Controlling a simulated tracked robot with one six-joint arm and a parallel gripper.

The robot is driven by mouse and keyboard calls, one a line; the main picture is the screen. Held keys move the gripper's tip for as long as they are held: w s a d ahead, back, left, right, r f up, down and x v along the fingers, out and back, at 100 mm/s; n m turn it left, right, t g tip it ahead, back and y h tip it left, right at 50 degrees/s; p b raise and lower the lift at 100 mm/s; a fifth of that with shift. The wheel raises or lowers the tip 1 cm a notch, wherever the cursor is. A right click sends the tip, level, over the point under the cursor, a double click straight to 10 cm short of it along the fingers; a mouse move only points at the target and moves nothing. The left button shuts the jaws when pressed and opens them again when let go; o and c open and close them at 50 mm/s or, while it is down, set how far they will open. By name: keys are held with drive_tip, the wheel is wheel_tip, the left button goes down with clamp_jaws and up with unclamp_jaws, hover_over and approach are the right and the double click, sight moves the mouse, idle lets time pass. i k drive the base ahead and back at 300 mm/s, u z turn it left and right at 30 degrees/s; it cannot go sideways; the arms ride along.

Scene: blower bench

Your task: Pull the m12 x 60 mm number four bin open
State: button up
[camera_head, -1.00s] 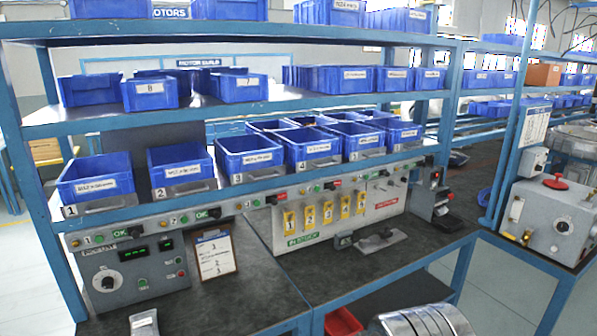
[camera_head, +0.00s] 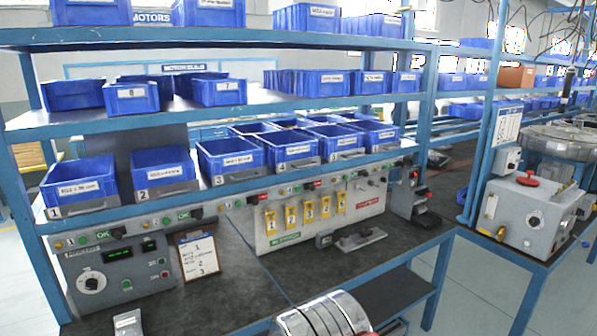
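The number four bin (camera_head: 290,150) is a blue open-topped bin on the lower shelf (camera_head: 160,207), with a white label on its front and a grey plate marked 4 below it. Its label text is too small to read surely. It sits level in the row, just right of the bin marked 3 (camera_head: 230,158). My gripper cannot be made out in this view. A rounded silvery body at the bottom edge may be part of my arm; no fingers show there.
Bins marked 1 (camera_head: 80,185) and 2 (camera_head: 163,173) stand left, more bins to the right. Below the shelf are a control box (camera_head: 120,272), a clipboard (camera_head: 198,255) and a panel with yellow tags (camera_head: 300,215). The dark bench top (camera_head: 225,290) has bare room in front.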

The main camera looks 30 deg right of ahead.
sight(284, 150)
drive_tip(key=z, duration=0.05)
drive_tip(key=i, duration=1)
drive_tip(key=u, duration=0.05)
